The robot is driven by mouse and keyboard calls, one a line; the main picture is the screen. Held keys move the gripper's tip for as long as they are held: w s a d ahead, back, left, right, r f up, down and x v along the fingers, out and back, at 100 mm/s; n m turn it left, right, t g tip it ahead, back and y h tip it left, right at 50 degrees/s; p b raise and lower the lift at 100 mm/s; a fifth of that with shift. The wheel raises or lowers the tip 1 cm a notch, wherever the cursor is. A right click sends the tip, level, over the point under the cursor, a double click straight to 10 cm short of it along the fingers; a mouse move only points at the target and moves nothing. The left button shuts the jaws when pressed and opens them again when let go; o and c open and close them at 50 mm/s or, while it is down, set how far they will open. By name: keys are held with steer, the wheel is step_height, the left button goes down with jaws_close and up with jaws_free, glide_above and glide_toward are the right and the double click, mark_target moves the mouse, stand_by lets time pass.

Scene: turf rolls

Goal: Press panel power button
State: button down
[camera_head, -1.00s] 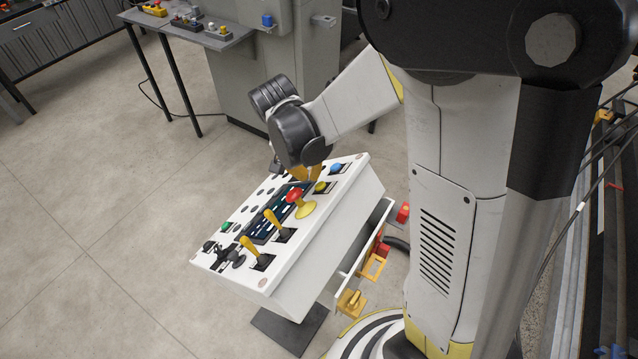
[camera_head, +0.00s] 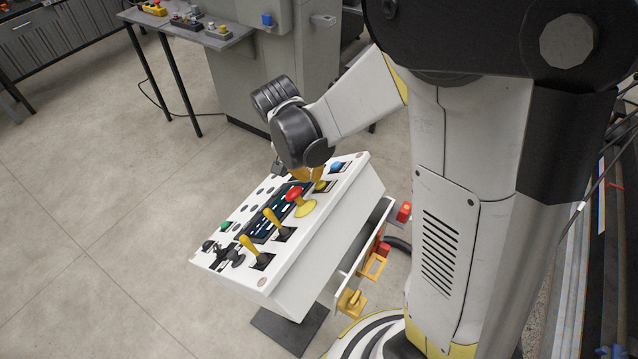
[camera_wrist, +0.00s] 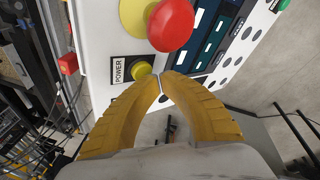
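The yellow power button (camera_wrist: 141,71) sits in a black plate marked POWER on the white control panel (camera_head: 330,207). It also shows in the head view (camera_head: 321,187), just below my fingers. My gripper (camera_wrist: 160,70) has its yellow fingers brought together at the tips, with nothing between them. In the wrist view the fingertips appear just right of the button; whether they touch it I cannot tell. In the head view my gripper (camera_head: 309,177) points down at the panel's upper right part.
A red emergency button (camera_wrist: 171,25) on a yellow base is close to the fingertips. A blue button (camera_head: 337,167), a green button (camera_head: 226,225) and yellow levers (camera_head: 273,219) are also on the panel. A red-and-yellow fixture (camera_head: 372,262) hangs at its side.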

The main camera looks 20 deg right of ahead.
steer(key=shift+s+d+f+b, duration=0.2)
steer(key=shift+s+f+b, duration=0.1)
steer(key=shift+f, duration=0.1)
stand_by(0.8)
steer(key=shift+w+r, duration=0.1)
steer(key=shift+w+a+r+p, duration=0.3)
steer(key=shift+w+r+p, duration=0.15)
steer(key=shift+r, duration=0.15)
steer(key=w+r, duration=0.1)
steer(key=a+r+p, duration=0.1)
steer(key=w+r+p, duration=0.1)
steer(key=shift+w+a+r, duration=0.3)
steer(key=shift+a+r, duration=0.1)
stand_by(0.3)
stand_by(0.7)
